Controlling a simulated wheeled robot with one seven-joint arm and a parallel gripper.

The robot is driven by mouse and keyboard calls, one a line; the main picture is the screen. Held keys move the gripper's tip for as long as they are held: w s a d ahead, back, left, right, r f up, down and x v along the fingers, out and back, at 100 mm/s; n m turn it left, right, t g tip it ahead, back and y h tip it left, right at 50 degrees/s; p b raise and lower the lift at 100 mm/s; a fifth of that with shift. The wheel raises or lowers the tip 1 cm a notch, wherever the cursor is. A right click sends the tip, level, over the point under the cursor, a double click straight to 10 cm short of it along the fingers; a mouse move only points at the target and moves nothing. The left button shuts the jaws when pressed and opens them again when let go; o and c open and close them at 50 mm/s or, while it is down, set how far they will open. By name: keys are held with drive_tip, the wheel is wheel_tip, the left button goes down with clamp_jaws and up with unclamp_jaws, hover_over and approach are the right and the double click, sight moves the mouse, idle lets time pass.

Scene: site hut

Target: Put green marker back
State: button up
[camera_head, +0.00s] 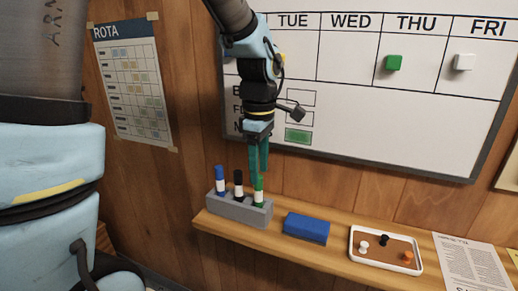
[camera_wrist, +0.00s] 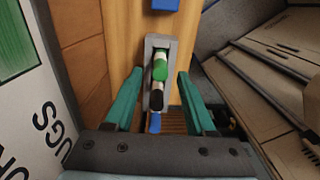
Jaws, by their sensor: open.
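The green marker (camera_head: 259,190) stands upright in the right-hand slot of the grey holder (camera_head: 246,214) on the wooden shelf. The black marker (camera_head: 239,186) and the blue marker (camera_head: 220,180) stand in the other slots. My gripper (camera_head: 258,170) points down right above the green marker, its fingers open and holding nothing. In the wrist view the green marker's cap (camera_wrist: 160,70) shows between the two open fingers, with the black marker (camera_wrist: 155,98) and the blue marker (camera_wrist: 154,123) in line below it.
A blue eraser (camera_head: 306,228) lies right of the holder on the shelf (camera_head: 342,262). A white tray (camera_head: 372,262) holds a few small pieces, with a paper sheet (camera_head: 468,265) beyond. The whiteboard (camera_head: 380,120) with green and white magnets is behind my gripper.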

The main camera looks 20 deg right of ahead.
wheel_tip(320, 180, up, 7)
drive_tip(key=shift+f+b, duration=0.2)
drive_tip(key=shift+b, duration=0.2)
drive_tip(key=a+f+m, duration=0.5)
drive_tip(key=a, duration=0.7)
drive_tip(key=w+a+f+m+t, duration=0.1)
drive_tip(key=a+f+m, duration=0.4)
drive_tip(key=a, duration=0.8)
drive_tip(key=shift+w+a+f+m+t, duration=0.15)
drive_tip(key=shift+a+f+m+t, duration=0.15)
drive_tip(key=shift+f, duration=0.45)
